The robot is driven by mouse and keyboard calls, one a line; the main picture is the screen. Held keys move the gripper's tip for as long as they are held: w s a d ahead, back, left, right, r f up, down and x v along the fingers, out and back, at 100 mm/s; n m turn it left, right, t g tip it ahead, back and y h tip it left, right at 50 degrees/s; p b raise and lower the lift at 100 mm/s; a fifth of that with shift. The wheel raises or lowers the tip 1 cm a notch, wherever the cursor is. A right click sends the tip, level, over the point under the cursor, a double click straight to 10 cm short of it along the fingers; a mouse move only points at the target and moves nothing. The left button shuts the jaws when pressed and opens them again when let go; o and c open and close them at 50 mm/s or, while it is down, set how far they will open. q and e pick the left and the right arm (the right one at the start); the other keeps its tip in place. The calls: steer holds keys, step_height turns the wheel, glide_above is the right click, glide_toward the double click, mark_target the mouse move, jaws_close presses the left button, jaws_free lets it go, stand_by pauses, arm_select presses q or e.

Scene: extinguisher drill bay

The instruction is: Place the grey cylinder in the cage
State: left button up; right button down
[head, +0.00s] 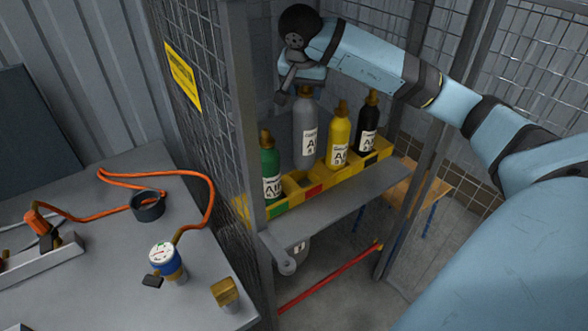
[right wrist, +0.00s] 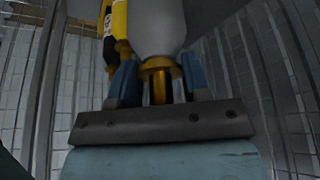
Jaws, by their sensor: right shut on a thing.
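The grey cylinder (head: 305,134) hangs upright inside the mesh cage (head: 246,110). My right gripper (head: 302,84) is shut on the brass valve at its top. In the right wrist view the fingers (right wrist: 158,82) sit on both sides of the brass neck, below the grey body (right wrist: 158,25). The cylinder's bottom looks a little above the coloured rack (head: 290,200), over the gap between the green cylinder (head: 269,172) and the yellow cylinder (head: 340,138). I cannot tell whether it touches the rack. My left gripper is not in view.
A black cylinder (head: 368,125) stands at the rack's right. A grey shelf ledge (head: 335,198) runs in front of the rack, with a red bar (head: 330,279) below. The cage post (head: 246,150) is close on the left. A bench (head: 110,270) holds a gauge (head: 163,258) and orange hose (head: 150,176).

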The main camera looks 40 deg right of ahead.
mark_target(307, 123)
steer(key=shift+w+d, duration=0.15)
steer(key=shift+d, duration=0.25)
steer(key=shift+w+d+f+m, duration=0.1)
steer(key=shift+f+m, duration=0.15)
steer(key=shift+m, duration=0.05)
step_height(307, 123, down, 5)
steer(key=shift+r+b, duration=0.15)
steer(key=shift+b, duration=0.25)
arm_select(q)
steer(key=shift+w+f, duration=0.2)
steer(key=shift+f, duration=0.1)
arm_select(e)
steer(key=shift+f, duration=2.2)
arm_select(q)
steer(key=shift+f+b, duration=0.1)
steer(key=shift+b, duration=0.25)
arm_select(e)
steer(key=shift+f, duration=0.1)
steer(key=c, duration=0.6)
jaws_free()
